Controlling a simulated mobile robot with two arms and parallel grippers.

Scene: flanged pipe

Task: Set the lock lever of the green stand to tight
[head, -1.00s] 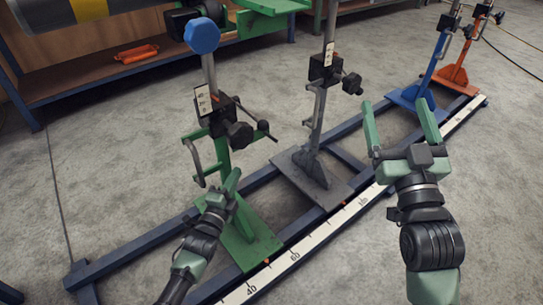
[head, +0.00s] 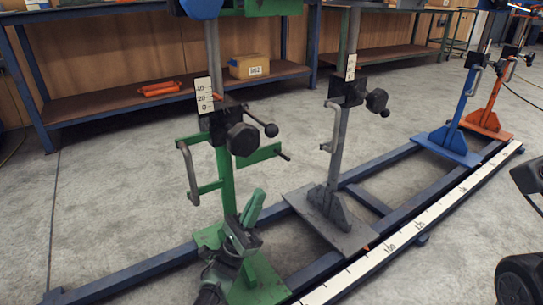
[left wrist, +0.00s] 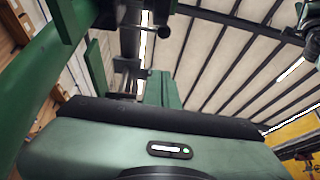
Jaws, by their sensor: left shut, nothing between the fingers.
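The green stand (head: 229,185) stands upright at left centre in the head view, with a black clamp block and dark hand knob (head: 242,139). Its lock lever (head: 261,126), a thin dark rod ending in a black ball, points right from the clamp. A ball-ended lever (left wrist: 163,34) also shows at the top of the left wrist view. My left gripper (head: 257,205) is shut and empty, low in front of the green stand's post, below the lever and apart from it. Its finger (left wrist: 158,88) points upward in the wrist view. My right gripper is out of view.
The grey stand (head: 333,190) stands close right of the green one on the blue rail frame (head: 130,273). Blue (head: 455,125) and orange stands (head: 490,110) stand farther right. A bench with a cardboard box (head: 249,66) is behind. Open floor lies between.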

